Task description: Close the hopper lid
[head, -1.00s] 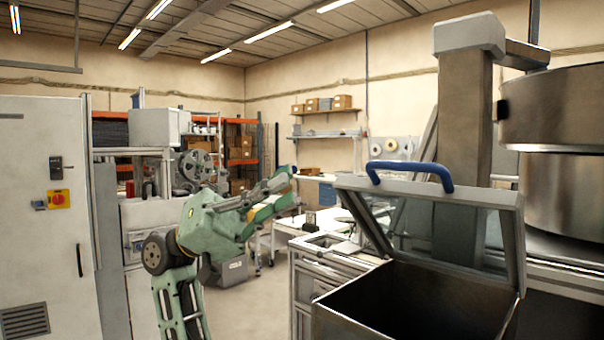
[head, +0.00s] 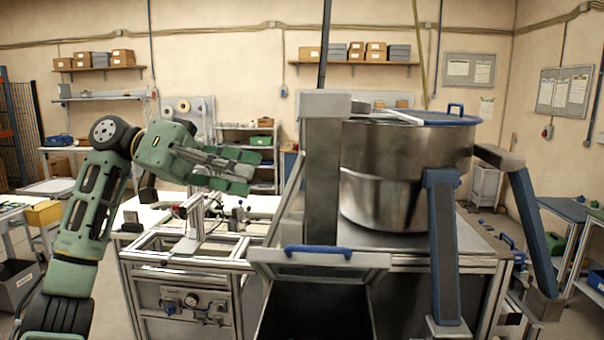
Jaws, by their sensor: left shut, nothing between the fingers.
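The hopper (head: 315,312) is an open-topped dark metal bin at the bottom centre of the head view. Its lid is raised (head: 372,262), with a pale grey frame and a blue handle (head: 318,250) along its upper edge. The dark inside of the bin shows below the lid frame. My left gripper (head: 255,172) is green and grey, above and to the left of the lid handle. It is shut and empty, apart from the lid. My right gripper is out of view.
A large steel bowl (head: 385,190) stands behind the hopper, beside a grey column (head: 322,165). Blue posts (head: 443,255) rise to the right. A workbench with an aluminium frame (head: 185,255) lies below my left gripper.

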